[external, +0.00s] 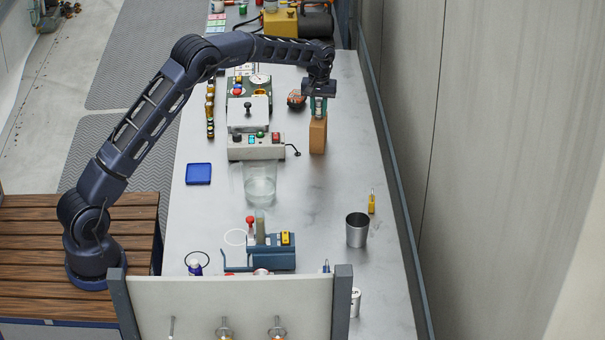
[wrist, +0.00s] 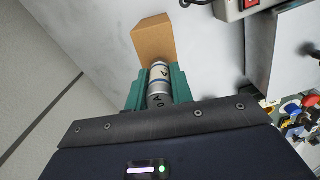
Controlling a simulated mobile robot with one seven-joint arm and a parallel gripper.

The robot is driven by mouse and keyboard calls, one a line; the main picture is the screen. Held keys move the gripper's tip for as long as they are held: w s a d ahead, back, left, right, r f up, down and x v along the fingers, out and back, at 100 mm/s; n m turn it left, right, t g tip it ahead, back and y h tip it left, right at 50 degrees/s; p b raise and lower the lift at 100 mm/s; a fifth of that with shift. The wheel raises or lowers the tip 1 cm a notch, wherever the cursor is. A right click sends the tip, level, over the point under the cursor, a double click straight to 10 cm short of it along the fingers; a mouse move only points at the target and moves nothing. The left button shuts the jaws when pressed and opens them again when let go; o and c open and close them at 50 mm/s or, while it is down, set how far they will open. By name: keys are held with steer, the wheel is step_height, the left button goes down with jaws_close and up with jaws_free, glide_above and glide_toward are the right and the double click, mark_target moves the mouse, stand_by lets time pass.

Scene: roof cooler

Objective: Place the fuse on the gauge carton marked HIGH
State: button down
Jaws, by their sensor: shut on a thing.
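My gripper (external: 319,104) has green fingers and is shut on the fuse (wrist: 159,84), a silver and white cylinder with dark letters, in the wrist view. In the external view the fuse is mostly hidden between the fingers. A brown carton (external: 317,136) stands upright directly below the fingers, near the back wall side of the bench. The carton (wrist: 152,34) also shows just beyond the fuse in the wrist view. I cannot tell whether the fuse touches its top. No HIGH marking is readable on it.
A grey device with switches (external: 256,147) stands left of the carton, with a dark orange item (external: 296,100) close by. A clear beaker (external: 260,185), a blue tray (external: 198,173) and a metal cup (external: 357,230) stand nearer the front.

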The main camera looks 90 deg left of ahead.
mark_target(319, 101)
steer(key=shift+f, duration=0.1)
steer(key=c, duration=1.2)
jaws_free()
step_height(319, 101, up, 12)
steer(key=shift+r, duration=0.2)
